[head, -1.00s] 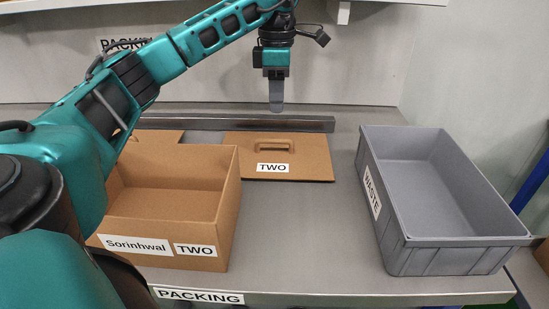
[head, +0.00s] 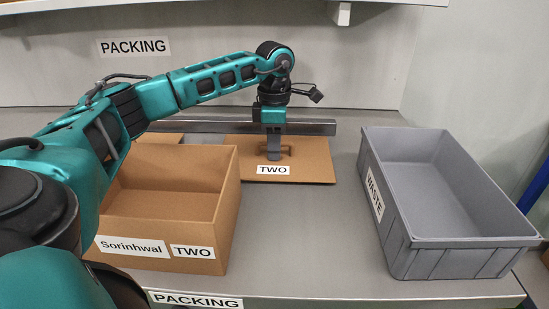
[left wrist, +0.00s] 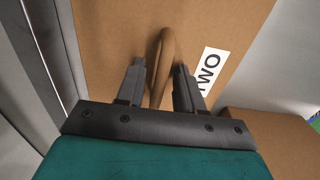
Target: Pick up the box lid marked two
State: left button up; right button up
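The box lid marked TWO (head: 310,167) is a flat brown panel lying on the table, with a raised handle in its middle. In the left wrist view the lid (left wrist: 120,30) fills most of the picture, and its handle (left wrist: 160,62) stands between my fingers. My left gripper (head: 274,157) is down at the handle. In the left wrist view the left gripper (left wrist: 159,80) is open, one finger on each side of the handle, with a gap at the left finger; the right finger is close to it. My right gripper is not in view.
An open brown box (head: 224,200) labelled Sorinhwal TWO stands left of the lid. A grey WASTE bin (head: 455,243) stands at the right. A metal rail (head: 225,126) runs behind the lid. Bare table (head: 310,230) lies in front of the lid. Another brown panel (head: 160,138) is partly hidden behind the box.

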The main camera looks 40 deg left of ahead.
pick_arm(q)
grip_shut()
jog(key=shift+r, duration=0.15)
dwell(0.4)
